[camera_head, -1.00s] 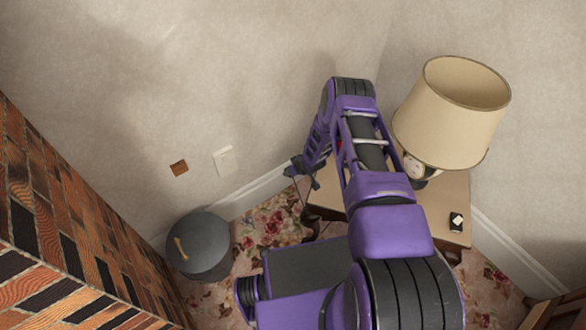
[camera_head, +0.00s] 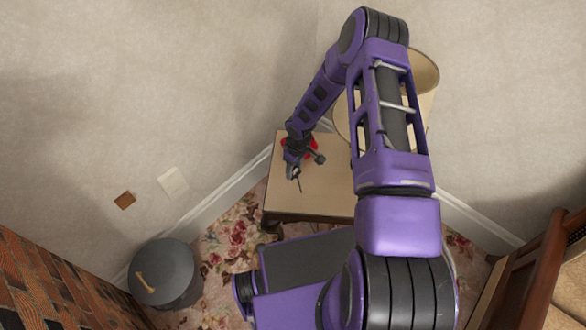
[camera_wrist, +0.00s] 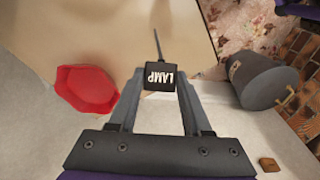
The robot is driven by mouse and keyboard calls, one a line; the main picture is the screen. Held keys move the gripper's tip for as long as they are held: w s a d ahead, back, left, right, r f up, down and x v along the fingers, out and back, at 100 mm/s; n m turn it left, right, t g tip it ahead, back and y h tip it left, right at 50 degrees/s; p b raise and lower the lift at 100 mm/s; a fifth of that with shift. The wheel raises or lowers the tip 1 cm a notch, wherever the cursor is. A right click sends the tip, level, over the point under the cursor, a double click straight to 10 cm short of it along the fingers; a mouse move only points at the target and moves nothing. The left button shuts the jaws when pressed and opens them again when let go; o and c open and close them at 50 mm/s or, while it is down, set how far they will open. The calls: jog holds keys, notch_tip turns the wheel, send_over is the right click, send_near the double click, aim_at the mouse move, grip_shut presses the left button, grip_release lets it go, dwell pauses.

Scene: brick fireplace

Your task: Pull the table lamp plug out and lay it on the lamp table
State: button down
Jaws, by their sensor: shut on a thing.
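My gripper (camera_head: 293,170) is over the left part of the lamp table (camera_head: 285,208). In the wrist view the gripper (camera_wrist: 158,82) is shut on a black plug (camera_wrist: 158,70) with a white "LAMP" label. A thin dark prong or cord stub sticks out past the plug. The plug appears to be above the tabletop; I cannot tell whether it touches. The table lamp's beige shade (camera_head: 424,72) is partly hidden behind my arm, and its base is hidden. The pale wall plate (camera_head: 173,182) has no plug visible in it.
A red dish-like object (camera_wrist: 88,88) lies on the table beside the gripper. A grey lidded bin (camera_head: 164,275) stands at the lower left near the brick fireplace (camera_head: 45,280). A brown wall plate (camera_head: 125,200) is beside the pale one. Wooden furniture (camera_head: 545,265) is at right. The table's front left is bare.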

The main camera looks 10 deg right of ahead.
jog(key=shift+f+b, duration=0.15)
jog(key=shift+b, duration=0.2)
notch_tip(320, 180, down, 5)
jog(key=b, duration=0.4)
jog(key=shift+f+b, duration=0.7)
jog(key=shift+f, duration=0.35)
jog(key=shift+c, duration=1.3)
grip_release()
jog(key=shift+r, duration=0.1)
notch_tip(320, 180, up, 17)
jog(key=s+d+p, duration=0.1)
jog(key=p, duration=0.2)
jog(key=shift+s, duration=0.2)
